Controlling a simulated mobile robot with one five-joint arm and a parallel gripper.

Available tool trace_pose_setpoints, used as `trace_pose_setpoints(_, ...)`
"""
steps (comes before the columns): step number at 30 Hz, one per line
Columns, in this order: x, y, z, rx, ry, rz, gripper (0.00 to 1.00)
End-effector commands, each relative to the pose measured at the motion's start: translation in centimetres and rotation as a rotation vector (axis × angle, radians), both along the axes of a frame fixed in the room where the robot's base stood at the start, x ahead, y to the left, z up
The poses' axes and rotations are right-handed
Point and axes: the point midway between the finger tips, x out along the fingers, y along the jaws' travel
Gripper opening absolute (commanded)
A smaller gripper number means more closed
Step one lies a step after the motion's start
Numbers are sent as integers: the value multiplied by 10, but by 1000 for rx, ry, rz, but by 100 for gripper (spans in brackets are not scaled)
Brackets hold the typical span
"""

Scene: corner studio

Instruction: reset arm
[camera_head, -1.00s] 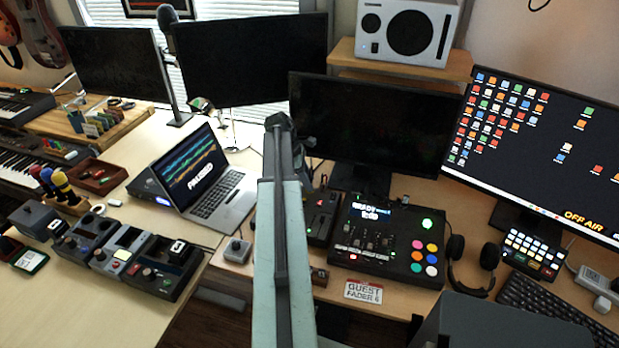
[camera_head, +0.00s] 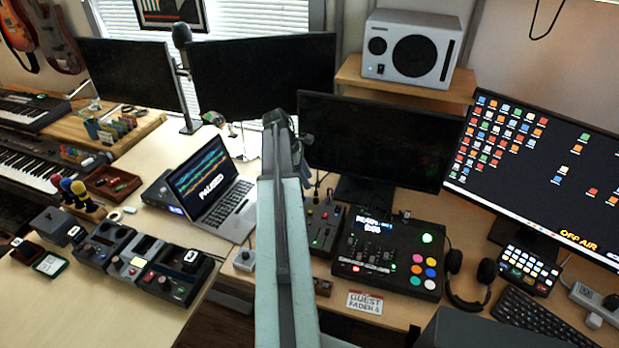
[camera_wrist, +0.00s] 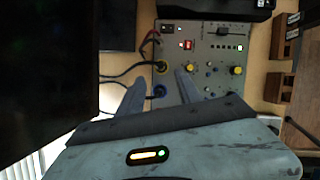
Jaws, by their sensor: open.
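My gripper (camera_wrist: 161,79) shows in the wrist view with its two fingers spread apart and nothing between them. Beyond the fingers is a grey control panel (camera_wrist: 218,62) with yellow knobs, a red lit switch and plugged cables. I cannot tell the gap between fingers and panel. In the head view my arm stands up through the middle of the picture, and its gripper cannot be made out there.
A dark monitor (camera_head: 368,140) stands just right of my arm, with a mixer (camera_head: 390,255) below it. An open laptop (camera_head: 212,190) is on the left. Headphones (camera_head: 470,280) and a keyboard (camera_head: 530,312) lie right. Bare desk (camera_head: 130,312) shows at lower left.

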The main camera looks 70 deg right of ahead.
Motion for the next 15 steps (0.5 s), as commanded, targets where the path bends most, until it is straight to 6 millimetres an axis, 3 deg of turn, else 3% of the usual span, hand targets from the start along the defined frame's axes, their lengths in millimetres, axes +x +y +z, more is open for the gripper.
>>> trace_pose_setpoints(12, 1, 0, -2, 0, 0, 2, 42)
trace_pose_setpoints(15, 23, 9, -2, 0, 0, 37, 42)
